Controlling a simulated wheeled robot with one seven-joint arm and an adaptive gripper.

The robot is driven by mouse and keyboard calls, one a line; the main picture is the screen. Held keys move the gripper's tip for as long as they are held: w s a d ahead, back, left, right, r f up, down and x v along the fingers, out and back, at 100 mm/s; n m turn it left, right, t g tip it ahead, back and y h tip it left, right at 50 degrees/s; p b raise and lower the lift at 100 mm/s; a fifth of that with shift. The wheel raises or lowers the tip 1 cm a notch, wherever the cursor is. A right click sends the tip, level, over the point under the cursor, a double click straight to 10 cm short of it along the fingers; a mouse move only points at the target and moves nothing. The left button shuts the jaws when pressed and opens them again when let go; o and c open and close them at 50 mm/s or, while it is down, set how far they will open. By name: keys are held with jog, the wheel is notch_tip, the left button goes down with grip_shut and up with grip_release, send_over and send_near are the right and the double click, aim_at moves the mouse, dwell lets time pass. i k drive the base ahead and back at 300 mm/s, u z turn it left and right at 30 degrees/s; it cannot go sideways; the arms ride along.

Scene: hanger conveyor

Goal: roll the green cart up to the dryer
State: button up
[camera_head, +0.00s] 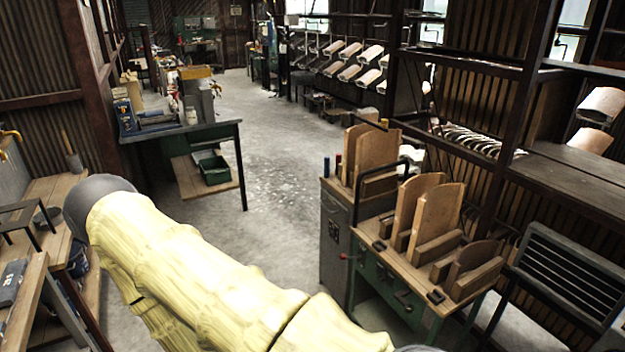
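A green-bodied unit with a wooden top (385,284), which looks like the green cart, stands at the lower right. Upright wooden boards (435,218) and blocks are on its top, and black bar handles rise at its back. Its wheels, if any, are out of sight below the frame. I cannot pick out a dryer for certain. My yellow-covered arm crosses the lower left and bottom. My gripper is not in view.
A grey cabinet (334,246) adjoins the green unit. A dark bench (160,133) with a green bin (215,168) below stands left. A black slatted rack (570,270) is at right, by dark shelving. Bare concrete floor (285,155) runs clear up the middle.

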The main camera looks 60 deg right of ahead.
aim_at(398, 307)
jog(key=z, duration=0.35)
jog(key=i, duration=1.1)
jog(key=z, duration=1.4)
jog(key=i, duration=0.45)
jog(key=z, duration=0.5)
